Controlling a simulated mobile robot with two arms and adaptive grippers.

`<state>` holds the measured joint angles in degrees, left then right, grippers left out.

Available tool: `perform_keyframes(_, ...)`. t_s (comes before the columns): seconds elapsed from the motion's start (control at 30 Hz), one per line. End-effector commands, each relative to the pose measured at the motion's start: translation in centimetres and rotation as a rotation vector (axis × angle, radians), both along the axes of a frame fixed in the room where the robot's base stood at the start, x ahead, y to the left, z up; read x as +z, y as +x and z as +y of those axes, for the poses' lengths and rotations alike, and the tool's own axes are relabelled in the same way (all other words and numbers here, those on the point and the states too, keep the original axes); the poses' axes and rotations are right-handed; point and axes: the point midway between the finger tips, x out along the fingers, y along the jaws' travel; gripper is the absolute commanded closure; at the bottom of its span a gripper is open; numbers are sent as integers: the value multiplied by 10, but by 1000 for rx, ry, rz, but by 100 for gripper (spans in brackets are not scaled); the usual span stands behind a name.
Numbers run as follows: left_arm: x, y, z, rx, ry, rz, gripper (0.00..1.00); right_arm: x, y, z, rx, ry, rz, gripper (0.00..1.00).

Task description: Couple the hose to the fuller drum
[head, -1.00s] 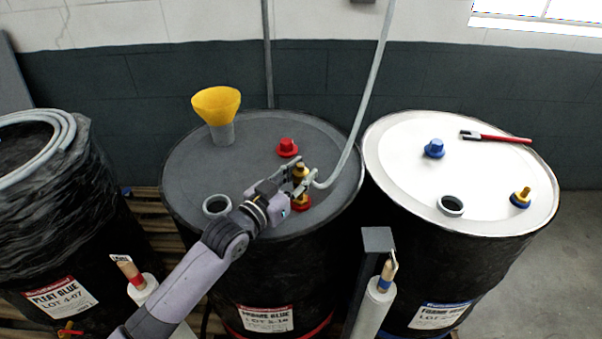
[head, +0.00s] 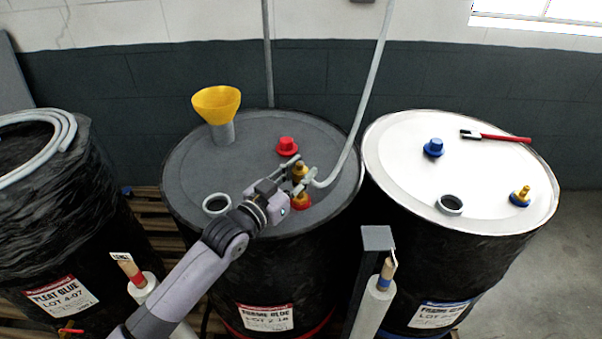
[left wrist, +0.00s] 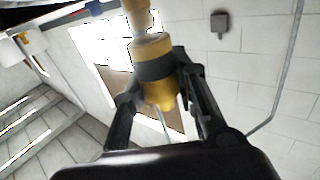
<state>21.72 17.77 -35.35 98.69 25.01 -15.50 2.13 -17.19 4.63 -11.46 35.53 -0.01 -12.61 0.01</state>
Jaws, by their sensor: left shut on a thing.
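The grey hose (head: 352,140) hangs from above and curves down to a brass coupling (head: 299,172) over the grey-lidded middle drum (head: 235,172). My left gripper (head: 297,180) is shut on this coupling, at a red-based fitting (head: 301,202) on the lid. The coupling also shows between the fingers in the left wrist view (left wrist: 155,72). Whether it is seated on the fitting cannot be told. The white-lidded right drum (head: 400,165) has a bare brass fitting with a blue base (head: 520,197). My right gripper is not in view.
A yellow funnel (head: 216,103) and red cap (head: 287,146) stand on the middle lid. A blue cap (head: 433,148) and red-handled tool (head: 500,137) are on the right lid. Banded sticks, one red (head: 132,271) and one blue (head: 386,274), stand in front. A black-wrapped drum (head: 60,220) is left.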

Motion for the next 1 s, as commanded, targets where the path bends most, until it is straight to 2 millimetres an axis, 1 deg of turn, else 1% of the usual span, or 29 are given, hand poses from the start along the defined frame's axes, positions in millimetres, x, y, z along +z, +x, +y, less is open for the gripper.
perform_keyframes(0.03, -16, 0, 3, 4, 17, 26, 100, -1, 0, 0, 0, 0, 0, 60)
perform_keyframes(0.6, -17, 0, 3, 4, 18, 27, 100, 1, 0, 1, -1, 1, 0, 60)
perform_keyframes(0.87, -16, 0, 2, 4, 19, 35, 100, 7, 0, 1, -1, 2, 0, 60)
perform_keyframes(1.0, -18, 0, 1, 4, 20, 38, 100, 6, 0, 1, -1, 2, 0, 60)
